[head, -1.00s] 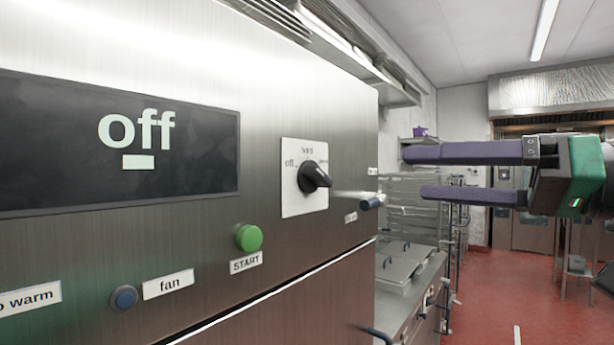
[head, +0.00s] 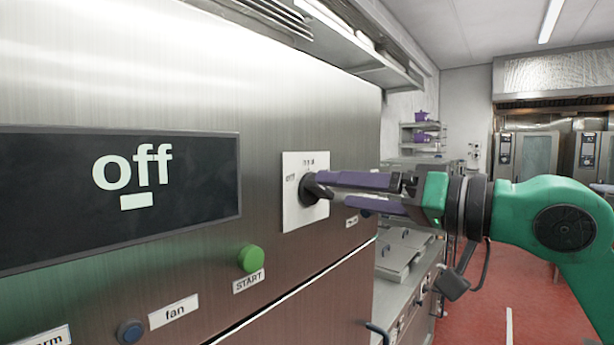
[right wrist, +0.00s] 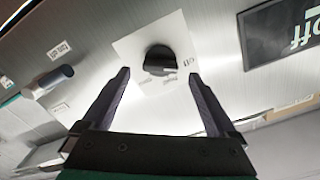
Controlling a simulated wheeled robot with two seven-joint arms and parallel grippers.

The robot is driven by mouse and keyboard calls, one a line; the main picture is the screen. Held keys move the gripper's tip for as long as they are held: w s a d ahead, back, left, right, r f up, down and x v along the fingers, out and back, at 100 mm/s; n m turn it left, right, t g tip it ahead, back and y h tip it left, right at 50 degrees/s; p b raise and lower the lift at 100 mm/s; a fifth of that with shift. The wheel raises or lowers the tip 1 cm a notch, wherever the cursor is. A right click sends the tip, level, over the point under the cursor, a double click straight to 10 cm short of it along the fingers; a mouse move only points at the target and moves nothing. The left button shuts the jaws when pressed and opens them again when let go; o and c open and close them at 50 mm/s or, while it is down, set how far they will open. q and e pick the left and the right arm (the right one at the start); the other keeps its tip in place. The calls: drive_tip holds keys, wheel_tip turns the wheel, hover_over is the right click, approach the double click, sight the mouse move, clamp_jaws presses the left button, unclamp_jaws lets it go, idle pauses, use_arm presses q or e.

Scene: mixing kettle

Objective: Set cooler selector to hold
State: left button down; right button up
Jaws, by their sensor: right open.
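The cooler selector is a black rotary knob (head: 309,188) on a white square plate (head: 292,214) on the steel panel. The dark display (head: 120,235) beside it reads "off". My right gripper (head: 318,184) reaches in from the right, its purple fingers at the knob and partly covering it and the plate's labels. In the right wrist view the knob (right wrist: 159,61) lies ahead, between and beyond the tips of the open fingers (right wrist: 162,75). I cannot tell whether a finger touches it. My left gripper is not in view.
A green START button (head: 251,259) and a blue fan button (head: 130,331) sit below on the panel. A dark-tipped handle, in the right wrist view (right wrist: 53,79), sticks out beside the plate. The red floor (head: 480,310) at right is open.

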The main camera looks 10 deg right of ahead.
sight(328, 191)
drive_tip(key=p+x, duration=0.1)
drive_tip(key=x, duration=0.1)
drive_tip(key=shift+w+a, duration=0.2)
drive_tip(key=shift+w, duration=0.15)
drive_tip(key=shift+w+a+p, duration=0.2)
drive_tip(key=shift+p, duration=0.1)
drive_tip(key=c, duration=1.3)
drive_tip(key=m, duration=1.2)
drive_tip(key=shift+f, duration=0.1)
drive_tip(key=o, duration=1.4)
drive_tip(key=shift+w, duration=0.1)
